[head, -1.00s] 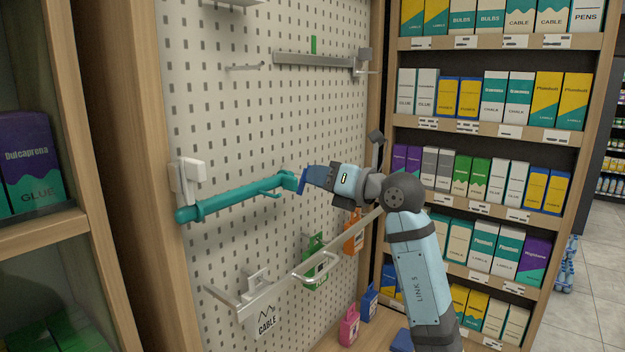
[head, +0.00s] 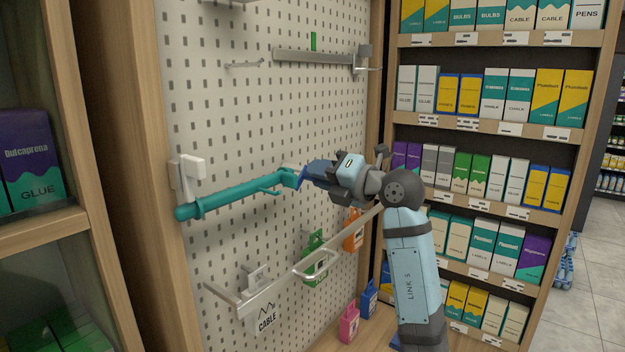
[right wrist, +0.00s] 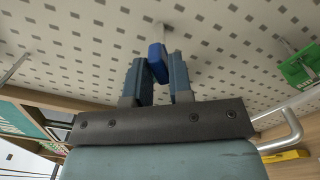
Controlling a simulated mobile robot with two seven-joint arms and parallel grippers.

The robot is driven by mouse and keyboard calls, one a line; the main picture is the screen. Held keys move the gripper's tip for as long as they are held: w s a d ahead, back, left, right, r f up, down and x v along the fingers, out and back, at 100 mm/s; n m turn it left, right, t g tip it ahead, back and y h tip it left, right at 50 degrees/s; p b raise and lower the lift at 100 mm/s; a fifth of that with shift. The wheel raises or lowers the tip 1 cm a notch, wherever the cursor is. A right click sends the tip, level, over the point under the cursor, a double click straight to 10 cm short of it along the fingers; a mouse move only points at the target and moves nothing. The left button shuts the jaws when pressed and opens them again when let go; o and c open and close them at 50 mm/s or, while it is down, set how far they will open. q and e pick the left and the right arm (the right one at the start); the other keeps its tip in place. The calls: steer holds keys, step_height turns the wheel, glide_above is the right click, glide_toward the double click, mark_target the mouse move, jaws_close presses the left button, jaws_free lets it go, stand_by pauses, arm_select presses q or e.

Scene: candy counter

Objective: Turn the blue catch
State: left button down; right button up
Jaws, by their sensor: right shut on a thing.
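The blue catch (right wrist: 157,62) shows in the right wrist view as a small bright blue block in front of the pegboard. My right gripper (right wrist: 157,78) is shut on it, with one blue-grey finger on each side. In the head view my right gripper (head: 313,172) reaches in from the right, at the right end of a teal bar (head: 236,199) on the pegboard. The fingers largely hide the catch there. My left gripper is not in view.
A metal rail (head: 270,288) juts out below the teal bar, with a green package (head: 314,262) behind it. A white bracket (head: 187,175) is at the bar's left end. Shelves of boxes (head: 495,96) stand to the right.

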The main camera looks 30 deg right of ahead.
steer(key=shift+o, duration=0.8)
steer(key=m, duration=0.3)
steer(key=shift+o, duration=0.6)
steer(key=m, duration=0.3)
steer(key=shift+o, duration=0.7)
steer(key=shift+s, duration=0.15)
steer(key=v, duration=0.4)
steer(key=shift+s+d, duration=0.2)
steer(key=shift+s, duration=0.1)
